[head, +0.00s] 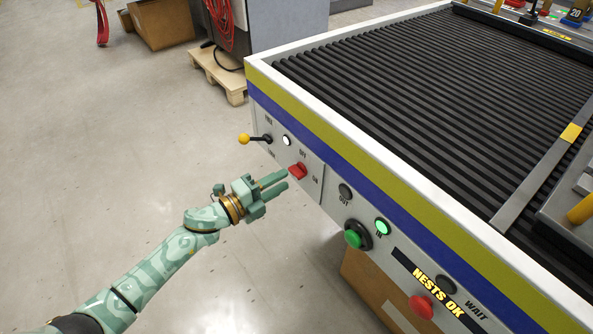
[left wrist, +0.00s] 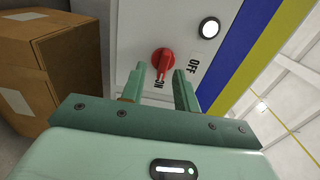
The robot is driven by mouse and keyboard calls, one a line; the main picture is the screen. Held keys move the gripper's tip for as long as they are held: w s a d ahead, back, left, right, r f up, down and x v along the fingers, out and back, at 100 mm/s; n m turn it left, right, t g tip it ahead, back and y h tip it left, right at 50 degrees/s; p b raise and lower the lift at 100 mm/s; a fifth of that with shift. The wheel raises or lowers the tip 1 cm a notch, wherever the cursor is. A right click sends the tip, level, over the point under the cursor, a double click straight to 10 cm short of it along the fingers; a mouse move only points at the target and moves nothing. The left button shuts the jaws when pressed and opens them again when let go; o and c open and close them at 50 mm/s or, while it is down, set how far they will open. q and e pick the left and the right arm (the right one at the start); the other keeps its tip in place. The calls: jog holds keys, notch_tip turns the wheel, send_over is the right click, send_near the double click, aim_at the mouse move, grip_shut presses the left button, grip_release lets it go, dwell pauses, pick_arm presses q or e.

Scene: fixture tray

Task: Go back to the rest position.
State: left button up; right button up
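My left gripper (head: 287,180) is in front of the control panel on the side of the roller conveyor (head: 420,85). Its two fingers are apart in the left wrist view (left wrist: 160,82), with nothing held between them. A red rotary switch (head: 298,171) is just beyond the fingertips. My right gripper is not in view.
The panel also bears a yellow-knobbed lever (head: 244,139), a lit white lamp (head: 286,141), a green button (head: 353,239) and a red button (head: 421,306). A cardboard box (left wrist: 28,70) stands close by in the wrist view. The floor (head: 120,150) on the left is clear.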

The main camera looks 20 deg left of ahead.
pick_arm(q)
jog(key=shift+p+v, duration=0.3)
jog(key=shift+v, duration=0.6)
jog(key=shift+d+r, duration=0.15)
jog(key=shift+r, duration=0.1)
